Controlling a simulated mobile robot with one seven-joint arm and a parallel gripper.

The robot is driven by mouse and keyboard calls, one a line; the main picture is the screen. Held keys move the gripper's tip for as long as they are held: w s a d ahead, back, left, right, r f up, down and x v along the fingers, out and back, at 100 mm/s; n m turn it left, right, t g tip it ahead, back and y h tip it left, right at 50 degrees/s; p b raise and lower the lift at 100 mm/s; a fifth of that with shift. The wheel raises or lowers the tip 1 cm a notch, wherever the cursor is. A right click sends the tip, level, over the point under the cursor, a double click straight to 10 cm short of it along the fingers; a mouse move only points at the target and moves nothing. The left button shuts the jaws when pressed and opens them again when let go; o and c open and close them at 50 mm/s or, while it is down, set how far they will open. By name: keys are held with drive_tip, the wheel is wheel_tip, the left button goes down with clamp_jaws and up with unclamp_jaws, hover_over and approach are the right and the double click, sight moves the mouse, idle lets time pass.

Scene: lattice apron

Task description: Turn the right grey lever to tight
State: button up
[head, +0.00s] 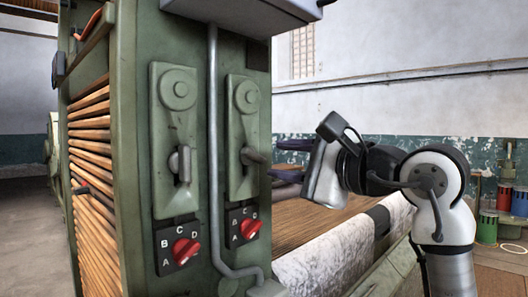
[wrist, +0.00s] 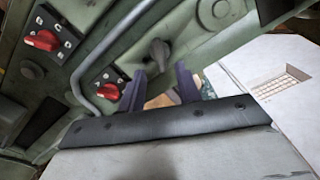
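The right grey lever (head: 255,157) sticks out of the slotted right plate on a green machine, pointing toward the right of the head view. It also shows in the wrist view (wrist: 159,51), just beyond the fingertips and roughly between their lines. My gripper (head: 276,159) is open, its two dark fingers to the right of the lever, one higher and one lower. In the wrist view my gripper (wrist: 158,80) has an empty gap between its fingers. Whether a finger touches the lever I cannot tell. No "tight" mark is legible.
A left grey lever (head: 181,163) sits on a matching plate. A grey pipe (head: 214,130) runs between the plates. Red knobs marked with letters, left (head: 186,251) and right (head: 250,229), sit below. A pale roll (head: 335,255) lies below my arm.

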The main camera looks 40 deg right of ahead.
sight(258, 157)
drive_tip(key=w, duration=0.5)
drive_tip(key=shift+a+p, duration=0.2)
drive_tip(key=shift+p, duration=0.2)
clamp_jaws()
